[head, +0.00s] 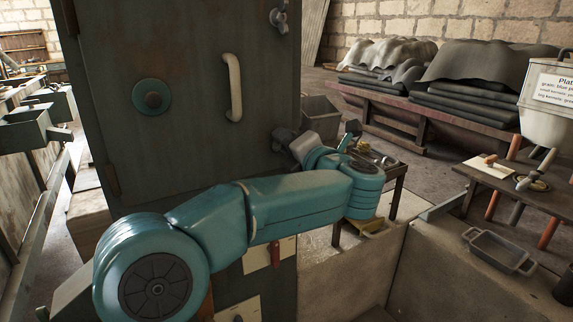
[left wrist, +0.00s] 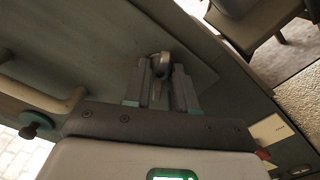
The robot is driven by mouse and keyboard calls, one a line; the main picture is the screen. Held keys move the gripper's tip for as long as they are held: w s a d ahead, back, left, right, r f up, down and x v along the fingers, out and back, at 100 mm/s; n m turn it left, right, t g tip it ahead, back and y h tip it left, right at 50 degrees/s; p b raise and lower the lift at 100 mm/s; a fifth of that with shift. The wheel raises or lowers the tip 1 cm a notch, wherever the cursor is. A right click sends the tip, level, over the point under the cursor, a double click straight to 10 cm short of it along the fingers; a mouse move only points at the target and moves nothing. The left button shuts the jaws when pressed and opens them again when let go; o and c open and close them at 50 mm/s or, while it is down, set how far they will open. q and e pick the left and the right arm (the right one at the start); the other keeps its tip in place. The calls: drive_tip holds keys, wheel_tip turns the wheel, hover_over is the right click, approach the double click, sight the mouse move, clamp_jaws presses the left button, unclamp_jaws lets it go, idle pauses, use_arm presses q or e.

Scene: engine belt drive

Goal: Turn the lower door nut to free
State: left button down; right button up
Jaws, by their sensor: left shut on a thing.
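The dark metal door (head: 190,85) stands upright at the left of the head view. My left gripper (head: 285,138) is at the door's right edge, below the white handle. In the left wrist view its two fingers (left wrist: 161,88) are shut on the lower door nut (left wrist: 160,61), a grey piece with a rounded, ring-like top. The gripper mostly hides this nut in the head view. The upper door nut (head: 278,17) is a grey winged piece at the top of the same edge. My right gripper is not in view.
The door has a white curved handle (head: 233,88) and a round green knob (head: 151,97). A small table (head: 398,172) stands right of my left wrist. A wooden bench (head: 415,112) with dark stacked sheets stands behind. A grey tray (head: 499,250) lies at the right.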

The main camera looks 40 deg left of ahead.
use_arm(q)
drive_tip(key=shift+n+b, duration=6.2)
drive_tip(key=shift+b, duration=0.05)
drive_tip(key=shift+r, duration=0.1)
drive_tip(key=c, duration=0.9)
unclamp_jaws()
drive_tip(key=v, duration=1.6)
drive_tip(key=shift+d, duration=0.15)
